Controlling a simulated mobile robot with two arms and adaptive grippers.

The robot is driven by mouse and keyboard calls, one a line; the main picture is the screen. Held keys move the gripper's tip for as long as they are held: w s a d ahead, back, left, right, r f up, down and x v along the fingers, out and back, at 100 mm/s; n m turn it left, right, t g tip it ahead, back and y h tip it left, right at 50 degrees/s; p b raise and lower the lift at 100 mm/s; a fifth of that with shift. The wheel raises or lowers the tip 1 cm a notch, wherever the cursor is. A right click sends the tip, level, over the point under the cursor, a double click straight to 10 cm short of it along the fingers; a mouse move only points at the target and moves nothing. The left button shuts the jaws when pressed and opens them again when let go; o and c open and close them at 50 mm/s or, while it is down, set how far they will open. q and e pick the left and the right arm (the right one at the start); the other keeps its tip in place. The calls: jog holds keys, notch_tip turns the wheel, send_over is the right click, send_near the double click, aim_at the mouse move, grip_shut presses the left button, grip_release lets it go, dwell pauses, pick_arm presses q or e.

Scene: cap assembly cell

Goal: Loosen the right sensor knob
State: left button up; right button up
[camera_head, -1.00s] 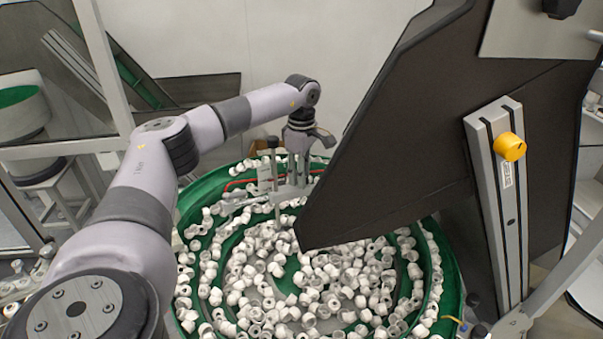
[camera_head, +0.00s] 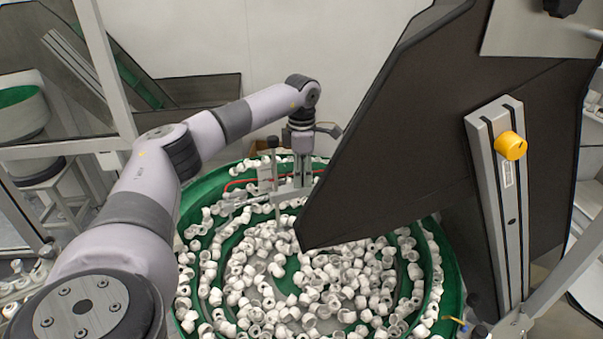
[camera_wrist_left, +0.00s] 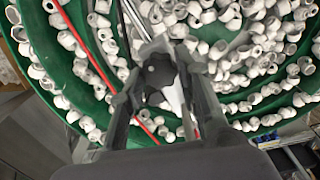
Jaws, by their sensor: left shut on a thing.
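My left gripper (camera_head: 303,178) points down over the sensor bracket (camera_head: 290,193) at the back of the green bowl. In the left wrist view, a black star-shaped knob (camera_wrist_left: 160,72) sits between the two fingers, and the gripper (camera_wrist_left: 162,82) is shut on it. In the head view this knob is hidden by the gripper. A second post with a dark top (camera_head: 272,143) stands just left of the gripper in the head view. My right gripper is not in view.
The green bowl (camera_head: 188,207) holds many white caps (camera_head: 330,275). A red rod (camera_wrist_left: 80,40) runs close beside the fingers. A large dark panel (camera_head: 420,140) stands right of the gripper, with a yellow knob (camera_head: 510,146) on a metal rail.

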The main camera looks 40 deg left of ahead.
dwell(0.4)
pick_arm(q)
jog(key=o, duration=1.1)
jog(key=shift+o, duration=0.2)
notch_tip(320, 180, up, 12)
